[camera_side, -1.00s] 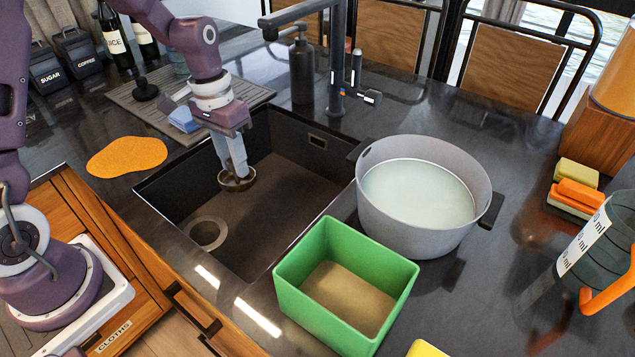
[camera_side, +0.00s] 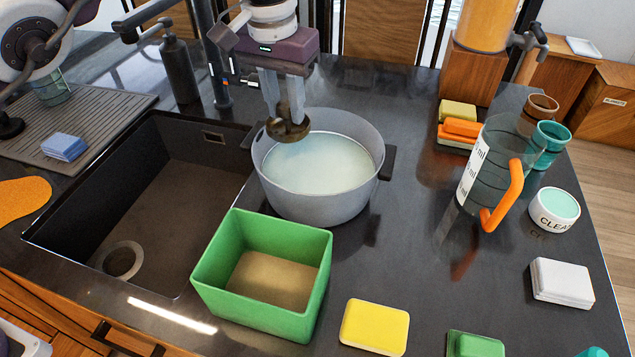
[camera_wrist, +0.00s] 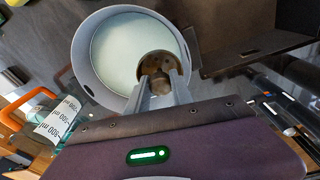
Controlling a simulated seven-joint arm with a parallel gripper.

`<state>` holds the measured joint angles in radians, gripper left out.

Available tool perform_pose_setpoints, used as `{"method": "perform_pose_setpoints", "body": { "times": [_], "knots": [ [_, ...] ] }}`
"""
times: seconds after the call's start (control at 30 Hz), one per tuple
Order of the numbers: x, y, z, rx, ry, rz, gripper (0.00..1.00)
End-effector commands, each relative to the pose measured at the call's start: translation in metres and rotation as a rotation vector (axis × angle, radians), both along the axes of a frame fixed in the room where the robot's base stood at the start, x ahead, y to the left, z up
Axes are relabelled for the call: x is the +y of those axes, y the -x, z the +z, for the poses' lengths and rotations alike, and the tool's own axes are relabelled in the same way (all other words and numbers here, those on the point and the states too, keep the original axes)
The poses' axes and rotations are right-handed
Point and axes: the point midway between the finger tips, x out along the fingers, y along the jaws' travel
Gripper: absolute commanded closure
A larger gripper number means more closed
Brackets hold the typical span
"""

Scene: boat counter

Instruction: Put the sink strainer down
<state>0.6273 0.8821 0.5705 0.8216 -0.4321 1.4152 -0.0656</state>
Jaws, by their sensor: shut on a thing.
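The sink strainer (camera_side: 288,128) is a small round bronze-coloured disc with a knob on top. My gripper (camera_side: 284,105) is shut on its knob and holds it above the back left rim of the grey pot (camera_side: 320,203). In the wrist view the strainer (camera_wrist: 158,66) hangs between the fingertips (camera_wrist: 160,85), over the pot's pale liquid (camera_wrist: 115,50). The pot stands on the dark counter to the right of the sink (camera_side: 165,190). The sink's round drain hole (camera_side: 122,260) is open in its front left floor.
A green open box (camera_side: 262,285) stands in front of the pot. The tap (camera_side: 215,60) rises behind the sink. A measuring jug (camera_side: 490,165) with an orange handle stands to the right. Yellow (camera_side: 375,325) and white (camera_side: 562,282) blocks lie at the front right. Counter between pot and jug is clear.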

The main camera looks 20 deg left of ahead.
Motion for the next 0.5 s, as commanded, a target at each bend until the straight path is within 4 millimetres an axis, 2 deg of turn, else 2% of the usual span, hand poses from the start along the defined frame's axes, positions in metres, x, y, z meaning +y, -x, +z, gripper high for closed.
{"method": "perform_pose_setpoints", "body": {
  "times": [0.03, 0.1, 0.2, 0.5],
  "knots": [
    [-0.018, 0.000, -0.005, -0.007, -0.008, -0.033, 1.00],
    [-0.037, 0.002, -0.008, -0.013, -0.008, -0.068, 1.00],
    [-0.052, 0.005, -0.013, -0.015, -0.009, -0.096, 1.00],
    [-0.055, 0.005, -0.071, -0.017, -0.005, -0.103, 1.00]
  ]
}}
